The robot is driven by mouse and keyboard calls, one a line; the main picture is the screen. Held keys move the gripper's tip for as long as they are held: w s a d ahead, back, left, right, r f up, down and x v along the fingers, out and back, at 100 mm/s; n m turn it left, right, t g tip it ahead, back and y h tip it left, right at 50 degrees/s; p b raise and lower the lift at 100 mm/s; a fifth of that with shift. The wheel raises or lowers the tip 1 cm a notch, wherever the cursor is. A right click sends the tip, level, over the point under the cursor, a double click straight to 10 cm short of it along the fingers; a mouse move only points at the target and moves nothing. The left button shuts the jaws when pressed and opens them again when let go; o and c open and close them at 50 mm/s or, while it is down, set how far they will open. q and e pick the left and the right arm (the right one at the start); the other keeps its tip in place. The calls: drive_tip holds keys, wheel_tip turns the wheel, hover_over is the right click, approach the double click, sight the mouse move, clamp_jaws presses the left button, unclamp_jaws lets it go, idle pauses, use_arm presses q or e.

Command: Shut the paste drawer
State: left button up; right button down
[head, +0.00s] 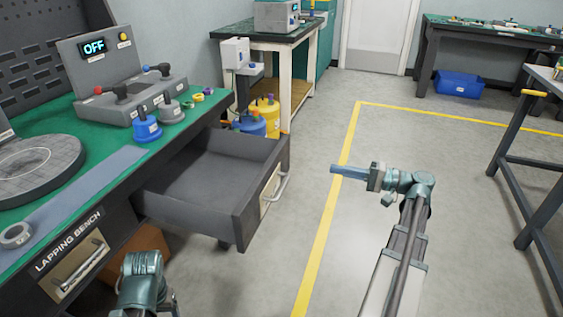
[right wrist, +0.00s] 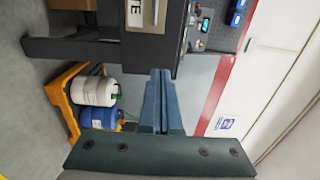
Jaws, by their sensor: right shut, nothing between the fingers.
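The paste drawer (head: 245,212) stands pulled out from the lapping bench in the head view. It is dark grey, and its visible inside looks empty. A pale bar handle (head: 278,187) and a label plate are on its front. My right gripper (head: 335,169) is shut and empty, apart from the drawer, to the right of its front. In the right wrist view the shut fingers (right wrist: 158,85) point towards a dark panel (right wrist: 150,50), apparently the drawer front, with a white label ending in "E". Only part of my left arm shows at the bottom left; its gripper is not visible.
The lapping bench (head: 100,185) has a green top with a control box (head: 105,75), a round plate and small weights. Blue and yellow containers (head: 265,115) stand on the floor behind the drawer. Floor right of the drawer is clear, with a yellow line.

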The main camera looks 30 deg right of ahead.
sight(283, 158)
drive_tip(key=x, duration=1.4)
drive_tip(key=shift+a, duration=0.1)
drive_tip(key=x, duration=3.1)
drive_tip(key=shift+w+a, duration=0.15)
drive_tip(key=shift+a, duration=0.05)
drive_tip(key=shift+w+a, duration=0.1)
drive_tip(key=shift+w, duration=0.1)
